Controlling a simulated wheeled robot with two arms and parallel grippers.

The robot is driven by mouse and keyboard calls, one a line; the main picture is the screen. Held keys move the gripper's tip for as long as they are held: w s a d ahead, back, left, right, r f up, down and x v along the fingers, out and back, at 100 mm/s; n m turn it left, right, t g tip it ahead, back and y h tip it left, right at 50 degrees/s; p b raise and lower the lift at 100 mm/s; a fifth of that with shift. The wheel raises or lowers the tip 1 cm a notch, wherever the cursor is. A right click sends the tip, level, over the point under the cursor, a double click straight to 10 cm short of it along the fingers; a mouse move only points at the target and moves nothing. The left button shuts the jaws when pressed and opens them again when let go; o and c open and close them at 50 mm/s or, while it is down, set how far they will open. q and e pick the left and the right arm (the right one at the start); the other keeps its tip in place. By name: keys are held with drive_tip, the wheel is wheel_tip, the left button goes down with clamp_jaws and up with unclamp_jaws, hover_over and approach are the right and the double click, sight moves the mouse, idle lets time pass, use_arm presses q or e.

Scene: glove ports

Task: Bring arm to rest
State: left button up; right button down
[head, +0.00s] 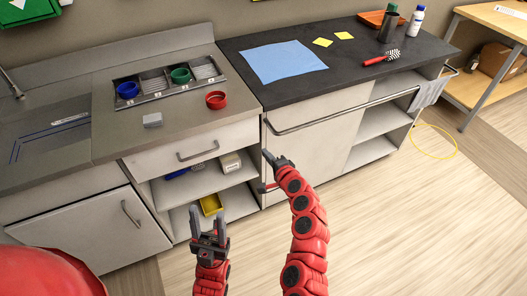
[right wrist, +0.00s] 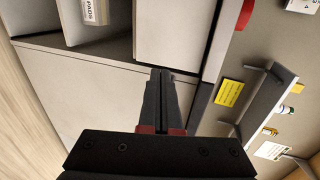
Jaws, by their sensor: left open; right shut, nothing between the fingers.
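My left gripper (head: 209,222) is at the lower middle of the head view, fingers pointing up and apart, with nothing between them. It appears in front of the open lower shelves. My right gripper (head: 273,159) is at the end of the raised red right arm, in front of the cabinet under the dark worktop. Its fingers are together and empty. They also show together in the right wrist view (right wrist: 160,98), with pale cabinet faces behind them. Whether the right fingers touch the cabinet cannot be told.
A towel rail (head: 330,117) runs along the dark worktop's front. A drawer handle (head: 198,151) sticks out at left. A yellow bin (head: 211,204) sits on a low shelf. A red ring (head: 216,99) lies on the grey counter. The floor at right is mostly clear.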

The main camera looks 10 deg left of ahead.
drive_tip(key=shift+s+d+r, duration=0.1)
drive_tip(key=shift+s+d, duration=0.15)
drive_tip(key=shift+s, duration=0.1)
